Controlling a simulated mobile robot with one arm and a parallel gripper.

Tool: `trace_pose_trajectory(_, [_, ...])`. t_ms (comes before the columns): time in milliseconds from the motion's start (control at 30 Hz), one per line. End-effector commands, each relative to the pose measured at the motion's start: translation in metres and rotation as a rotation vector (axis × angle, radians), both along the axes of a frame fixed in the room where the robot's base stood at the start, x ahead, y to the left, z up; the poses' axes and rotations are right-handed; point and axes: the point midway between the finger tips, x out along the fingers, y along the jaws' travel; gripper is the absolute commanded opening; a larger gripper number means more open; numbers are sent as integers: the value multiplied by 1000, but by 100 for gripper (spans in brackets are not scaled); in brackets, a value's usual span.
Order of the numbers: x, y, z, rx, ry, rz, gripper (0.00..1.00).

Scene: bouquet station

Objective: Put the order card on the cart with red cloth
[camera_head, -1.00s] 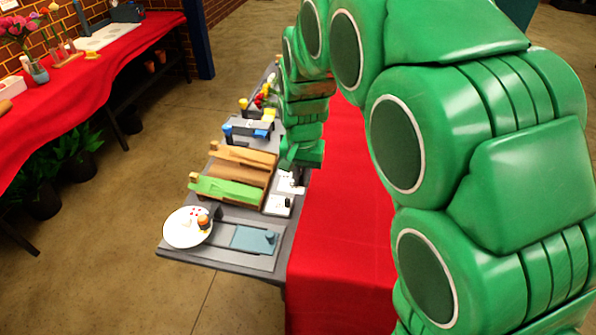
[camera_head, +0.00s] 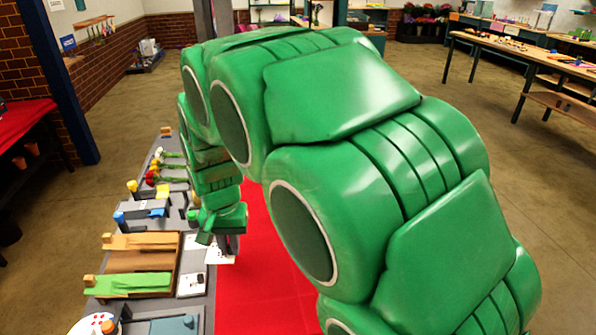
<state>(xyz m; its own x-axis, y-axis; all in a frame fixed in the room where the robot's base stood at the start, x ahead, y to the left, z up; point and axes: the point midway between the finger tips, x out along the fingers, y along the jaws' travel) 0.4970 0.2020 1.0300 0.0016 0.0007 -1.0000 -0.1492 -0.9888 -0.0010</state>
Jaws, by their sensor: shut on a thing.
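My gripper (camera_head: 226,246) points down at the end of the green arm, over the border between the grey worktop and the red cloth (camera_head: 262,290). It is shut on a white order card (camera_head: 219,257), which shows just under the fingers. The arm hides part of the grip, and I cannot tell whether the card touches the surface below. The red cloth covers the surface directly right of the grey worktop; my arm hides much of it. Another red-covered surface (camera_head: 22,118) stands at the far left.
The grey worktop (camera_head: 206,318) holds a wooden rack (camera_head: 140,262) with a green piece (camera_head: 130,284), a white plate (camera_head: 92,325), blue-grey fixtures and several flowers (camera_head: 160,172). A blue post (camera_head: 62,80) stands at the left. Open floor lies beyond, with a long table (camera_head: 530,55) at the right.

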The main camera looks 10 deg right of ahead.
Motion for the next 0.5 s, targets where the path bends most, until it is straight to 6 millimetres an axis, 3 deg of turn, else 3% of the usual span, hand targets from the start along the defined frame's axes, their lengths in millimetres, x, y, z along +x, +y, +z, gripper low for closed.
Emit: trace_pose_trajectory(500, [35,-112,21,-1,3,-433,0])
